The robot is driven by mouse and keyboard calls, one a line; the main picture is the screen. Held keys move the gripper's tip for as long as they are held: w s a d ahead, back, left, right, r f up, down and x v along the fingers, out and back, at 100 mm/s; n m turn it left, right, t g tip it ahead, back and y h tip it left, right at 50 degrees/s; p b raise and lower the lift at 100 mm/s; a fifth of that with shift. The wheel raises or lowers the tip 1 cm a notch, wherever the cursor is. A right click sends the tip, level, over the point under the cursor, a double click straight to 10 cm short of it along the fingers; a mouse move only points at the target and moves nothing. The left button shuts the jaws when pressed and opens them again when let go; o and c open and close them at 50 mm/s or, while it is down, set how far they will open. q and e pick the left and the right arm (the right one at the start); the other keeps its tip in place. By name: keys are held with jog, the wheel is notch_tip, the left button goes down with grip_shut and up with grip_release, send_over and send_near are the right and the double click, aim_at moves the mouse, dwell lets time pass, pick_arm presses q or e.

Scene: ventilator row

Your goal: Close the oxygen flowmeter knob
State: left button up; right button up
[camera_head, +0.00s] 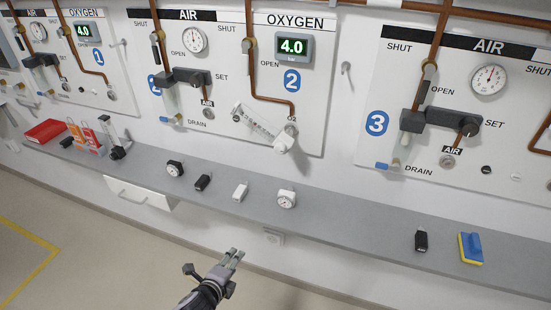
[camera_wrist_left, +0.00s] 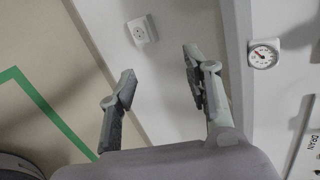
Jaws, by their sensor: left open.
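The oxygen flowmeter (camera_head: 257,122) is a clear tube with a white body, mounted tilted on panel 2 under the OXYGEN label. Its white knob end (camera_head: 283,138) sits at the lower right, by the O2 outlet. My left gripper (camera_head: 236,253) is below the shelf's front edge in the head view, well apart from the flowmeter. In the left wrist view the two fingers of this gripper (camera_wrist_left: 157,88) are spread with nothing between them. The flowmeter does not show in the left wrist view. My right gripper is in neither view.
The grey shelf (camera_head: 335,222) runs below the panels. A wall socket (camera_head: 272,237) is under the shelf. A blue-yellow sponge (camera_head: 470,248) lies at right.

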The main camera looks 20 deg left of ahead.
pick_arm(q)
jog(key=w+d+r+m+t+h, duration=0.1)
jog(key=w+r+m+t, duration=0.15)
jog(key=r, duration=0.55)
jog(key=w+d+r+m+t, duration=0.1)
jog(key=d+r+m, duration=0.15)
jog(key=r, duration=0.55)
jog(key=m+t+h, duration=0.1)
jog(key=m+t, duration=0.2)
jog(key=m, duration=0.2)
send_near(278, 151)
jog(key=w, duration=0.2)
jog(key=w+p, duration=0.1)
jog(key=w, duration=0.2)
jog(key=w+d+p, duration=0.1)
jog(key=w, duration=0.2)
jog(key=shift+w+r, duration=0.1)
jog(key=shift+a, duration=0.1)
jog(key=shift+c, duration=0.5)
grip_shut()
